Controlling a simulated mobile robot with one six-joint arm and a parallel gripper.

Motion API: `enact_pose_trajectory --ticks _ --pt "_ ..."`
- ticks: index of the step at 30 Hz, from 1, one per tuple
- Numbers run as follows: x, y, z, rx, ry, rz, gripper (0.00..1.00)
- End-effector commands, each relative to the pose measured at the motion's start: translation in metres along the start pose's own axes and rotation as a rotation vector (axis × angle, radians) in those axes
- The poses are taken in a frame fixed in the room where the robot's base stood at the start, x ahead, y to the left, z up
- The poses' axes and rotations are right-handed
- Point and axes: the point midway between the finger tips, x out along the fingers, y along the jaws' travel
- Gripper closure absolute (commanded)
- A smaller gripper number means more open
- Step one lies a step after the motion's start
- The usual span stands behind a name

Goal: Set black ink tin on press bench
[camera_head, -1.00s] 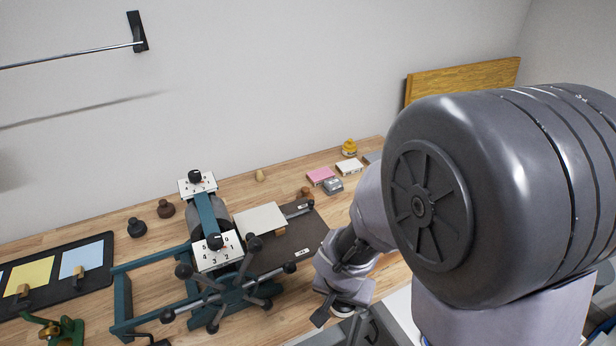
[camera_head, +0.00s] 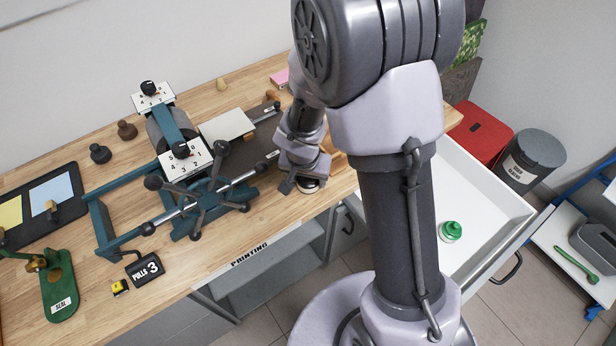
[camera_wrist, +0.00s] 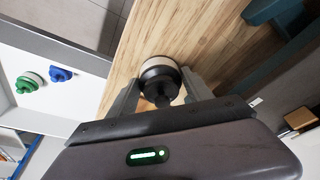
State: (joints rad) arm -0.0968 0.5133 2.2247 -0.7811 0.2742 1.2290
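The black ink tin (camera_wrist: 161,82) shows in the wrist view as a dark round tin with a knob and a cream band. It sits between the two fingers of my gripper (camera_wrist: 162,84), which appear shut on its sides. In the head view the tin (camera_head: 309,185) is below my gripper (camera_head: 298,184), by the front edge of the wooden press bench (camera_head: 225,97). The wrist view shows bench wood (camera_wrist: 210,30) behind it. I cannot tell whether its base touches the wood.
The press (camera_head: 190,170) stands left of my gripper. An open white drawer (camera_head: 485,200) at the right holds a green tin (camera_head: 450,231) and a blue tin (camera_wrist: 60,74). A red box (camera_head: 480,135) and grey bin (camera_head: 532,158) stand beyond. Bare wood lies at the bench's front.

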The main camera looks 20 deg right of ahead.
Motion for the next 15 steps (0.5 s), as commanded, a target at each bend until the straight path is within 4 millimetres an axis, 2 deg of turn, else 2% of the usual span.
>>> enact_pose_trajectory --ticks 1,2,11,13,15 --pt "-0.001 0.0 0.0 0.0 0.0 0.0 0.3" --pt "-0.001 0.0 0.0 0.0 0.0 0.0 0.24" --pt "-0.002 0.0 0.0 0.0 0.0 0.0 0.23" --pt "-0.008 0.0 -0.002 -0.001 0.0 0.0 0.23" --pt "-0.025 -0.001 -0.003 0.0 0.002 -0.001 0.23"
